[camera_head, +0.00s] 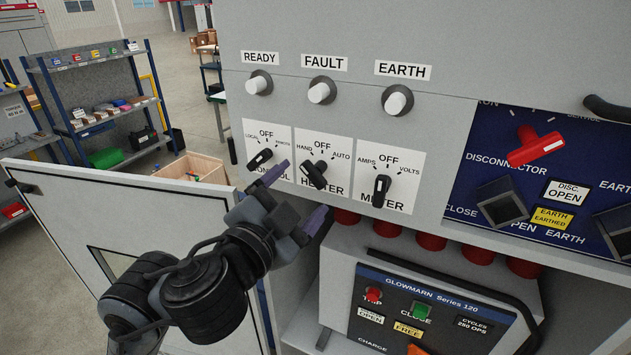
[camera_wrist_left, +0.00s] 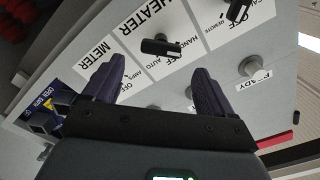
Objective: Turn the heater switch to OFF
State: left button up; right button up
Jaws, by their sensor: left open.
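The heater switch (camera_head: 315,174) is a black rotary knob on a white HEATER plate marked HAND, OFF and AUTO. Its handle is slanted, the upper end leaning left toward the HAND side, not upright under OFF. My left gripper (camera_head: 293,197) is open and empty, just below and left of the knob in the head view. Its purple fingers stand apart, and I see no contact with the knob. In the left wrist view the heater switch (camera_wrist_left: 160,47) lies beyond the gap between the fingertips (camera_wrist_left: 155,85). My right gripper is not in view.
The CONTROL switch (camera_head: 260,159) and METER switch (camera_head: 381,190) flank the heater switch closely. Indicator lamps (camera_head: 321,91) protrude above. An open cabinet door (camera_head: 60,200) stands at left. Below is a breaker panel (camera_head: 430,310) with a black handle bar.

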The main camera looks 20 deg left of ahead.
aim_at(314, 176)
pick_arm(q)
jog(key=w+b, duration=0.1)
jog(key=w, duration=0.2)
jog(key=w+b, duration=0.1)
jog(key=w, duration=0.1)
jog(key=shift+w+d+f, duration=0.1)
jog(key=shift+w+d, duration=0.1)
jog(key=shift+w, duration=0.2)
jog(key=shift+w+b, duration=0.3)
jog(key=shift+w, duration=0.35)
jog(key=c, duration=1)
jog(key=shift+o, duration=0.2)
